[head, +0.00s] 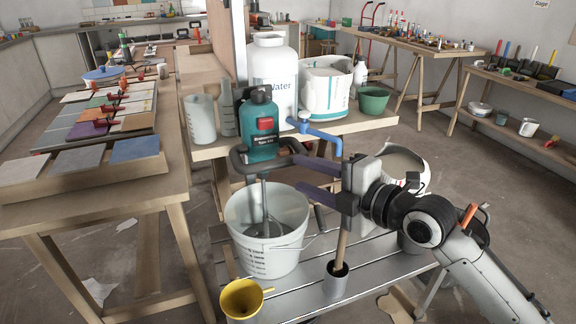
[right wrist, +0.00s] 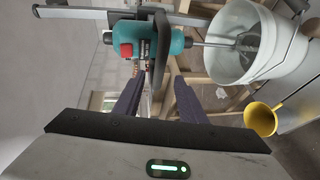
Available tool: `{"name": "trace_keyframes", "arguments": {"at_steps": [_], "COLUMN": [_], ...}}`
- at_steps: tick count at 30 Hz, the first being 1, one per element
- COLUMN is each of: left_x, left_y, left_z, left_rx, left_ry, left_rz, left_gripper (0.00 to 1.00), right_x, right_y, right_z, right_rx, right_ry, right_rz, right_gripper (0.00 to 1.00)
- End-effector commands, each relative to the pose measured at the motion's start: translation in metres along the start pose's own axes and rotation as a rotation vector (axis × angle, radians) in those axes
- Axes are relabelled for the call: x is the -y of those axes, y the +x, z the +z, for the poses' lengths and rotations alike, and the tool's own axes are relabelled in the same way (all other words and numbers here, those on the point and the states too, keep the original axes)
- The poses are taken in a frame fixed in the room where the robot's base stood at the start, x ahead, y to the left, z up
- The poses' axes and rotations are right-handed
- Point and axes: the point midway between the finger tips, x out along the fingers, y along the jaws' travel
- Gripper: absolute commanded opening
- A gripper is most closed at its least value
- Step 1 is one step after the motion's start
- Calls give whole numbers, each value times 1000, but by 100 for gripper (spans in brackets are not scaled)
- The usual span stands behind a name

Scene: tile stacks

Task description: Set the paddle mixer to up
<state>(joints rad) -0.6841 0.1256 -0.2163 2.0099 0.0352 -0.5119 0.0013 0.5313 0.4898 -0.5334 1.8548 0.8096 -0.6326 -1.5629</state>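The paddle mixer (head: 262,130) has a teal body, a red switch and a dark handle frame. Its shaft goes down into a white bucket (head: 262,262), where the paddle sits low inside. The mixer also shows in the right wrist view (right wrist: 128,38), with its paddle in the bucket (right wrist: 262,45). My right gripper (head: 300,175) is open, its two purple-grey fingers pointing at the right end of the mixer's handle. In the right wrist view, the dark handle (right wrist: 158,55) lies ahead of the gap between the fingers (right wrist: 157,98). I cannot tell whether they touch. My left gripper is not in view.
The bucket stands on a slatted grey bench (head: 375,268) with a yellow funnel (head: 243,297) and a stick in a holder (head: 337,280). Behind are a water canister (head: 273,75), a white bucket and a green bowl (head: 373,101). A tile table (head: 90,205) stands at left.

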Motion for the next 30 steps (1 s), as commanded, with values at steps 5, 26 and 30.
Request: {"name": "trace_keyframes", "arguments": {"at_steps": [5,26,30], "left_x": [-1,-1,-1], "left_y": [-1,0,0], "left_z": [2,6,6], "left_rx": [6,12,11], "left_ry": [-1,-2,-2], "left_rz": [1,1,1], "left_gripper": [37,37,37], "right_x": [-1,0,0], "right_y": [27,97,96], "right_z": [-1,1,1], "right_rx": [-1,3,3], "right_ry": [6,3,4], "right_rz": [3,2,2], "right_gripper": [37,37,34]}}
